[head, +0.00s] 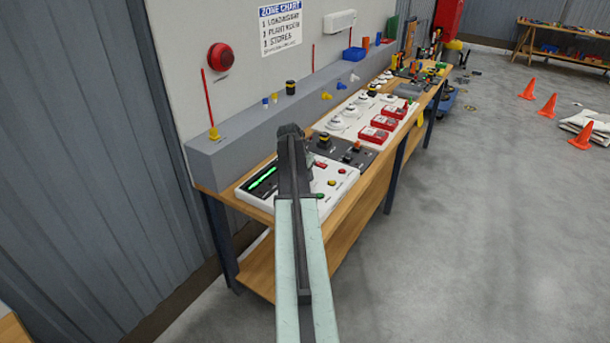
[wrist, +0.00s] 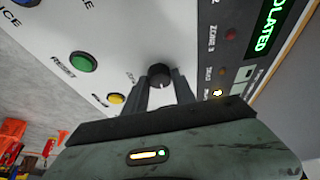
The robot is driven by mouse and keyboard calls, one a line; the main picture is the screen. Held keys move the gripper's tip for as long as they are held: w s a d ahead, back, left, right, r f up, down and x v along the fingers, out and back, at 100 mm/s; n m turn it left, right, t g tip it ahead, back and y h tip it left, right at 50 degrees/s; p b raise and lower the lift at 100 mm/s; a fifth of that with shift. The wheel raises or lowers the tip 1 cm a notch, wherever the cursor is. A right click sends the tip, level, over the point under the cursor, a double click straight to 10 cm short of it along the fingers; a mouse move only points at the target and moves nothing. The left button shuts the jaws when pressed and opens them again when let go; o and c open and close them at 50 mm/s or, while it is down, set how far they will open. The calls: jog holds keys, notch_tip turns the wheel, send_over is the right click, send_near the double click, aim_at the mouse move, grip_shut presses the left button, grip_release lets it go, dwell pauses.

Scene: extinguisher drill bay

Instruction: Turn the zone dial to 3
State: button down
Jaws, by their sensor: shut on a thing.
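The zone dial (wrist: 159,73) is a small black round knob on a white panel (wrist: 130,35). In the wrist view my gripper (wrist: 160,84) is shut on it, one finger on each side. A small pale mark shows low on the knob, but I cannot read which number it points to. In the head view my gripper (head: 291,138) is over the white panel (head: 337,190) at the near end of the bench, and my arm hides the dial.
Beside the dial are a green reset button (wrist: 83,62) and a yellow button (wrist: 116,99). A dark strip carries zone lamps, one lit yellow (wrist: 217,93), and a green-lit display (wrist: 268,30) reading "OLATED". Red boxes (head: 373,135) and detectors stand farther along the bench.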

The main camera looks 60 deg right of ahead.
jog(key=c, duration=1)
grip_release()
jog(key=shift+c, duration=0.2)
jog(key=p+v, duration=0.7)
jog(key=v, duration=0.1)
jog(key=shift+f, duration=0.1)
